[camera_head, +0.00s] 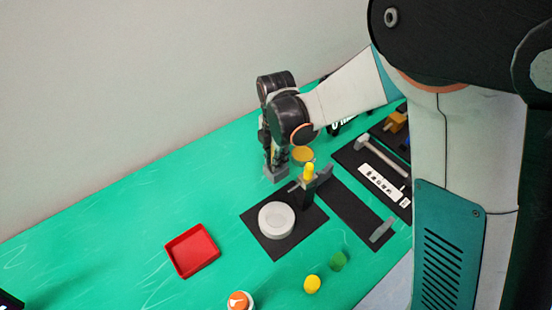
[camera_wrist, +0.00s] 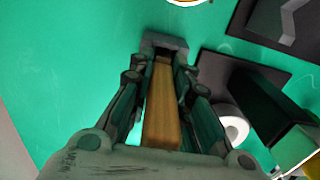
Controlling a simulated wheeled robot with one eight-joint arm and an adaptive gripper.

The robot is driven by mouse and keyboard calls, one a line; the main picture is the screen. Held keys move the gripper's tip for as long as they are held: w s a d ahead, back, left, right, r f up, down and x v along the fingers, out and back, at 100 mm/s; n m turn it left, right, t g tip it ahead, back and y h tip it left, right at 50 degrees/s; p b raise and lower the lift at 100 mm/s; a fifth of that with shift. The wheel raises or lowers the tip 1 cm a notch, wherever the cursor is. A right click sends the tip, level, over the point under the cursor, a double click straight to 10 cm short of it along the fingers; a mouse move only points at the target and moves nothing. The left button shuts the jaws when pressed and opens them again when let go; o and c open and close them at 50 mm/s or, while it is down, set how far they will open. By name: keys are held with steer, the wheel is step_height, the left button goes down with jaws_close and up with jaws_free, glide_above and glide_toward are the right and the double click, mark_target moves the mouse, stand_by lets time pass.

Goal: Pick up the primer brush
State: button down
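A long wooden bar (camera_wrist: 163,110), which looks like the primer brush's handle, stands between the fingers of my gripper (camera_wrist: 164,68) in the wrist view. Its far end meets a grey block (camera_wrist: 165,40). The grey block (camera_head: 276,174) also shows low on the green table in the head view, right below my gripper (camera_head: 276,160). The fingers lie on either side of the bar, close to it. I cannot tell whether they press on it. The bristles are not visible.
A yellow-topped dark post (camera_head: 309,173) and a white ring (camera_head: 276,219) stand close by on a black mat (camera_head: 262,241). A yellow round piece (camera_head: 302,154) is just right of my gripper. A red tray (camera_head: 192,250) lies front left. The table's left part is mostly clear.

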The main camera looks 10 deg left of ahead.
stand_by(0.3)
step_height(320, 180, up, 20)
steer(key=p, duration=0.5)
steer(key=shift+p, duration=0.35)
steer(key=shift+f, duration=0.15)
stand_by(1.5)
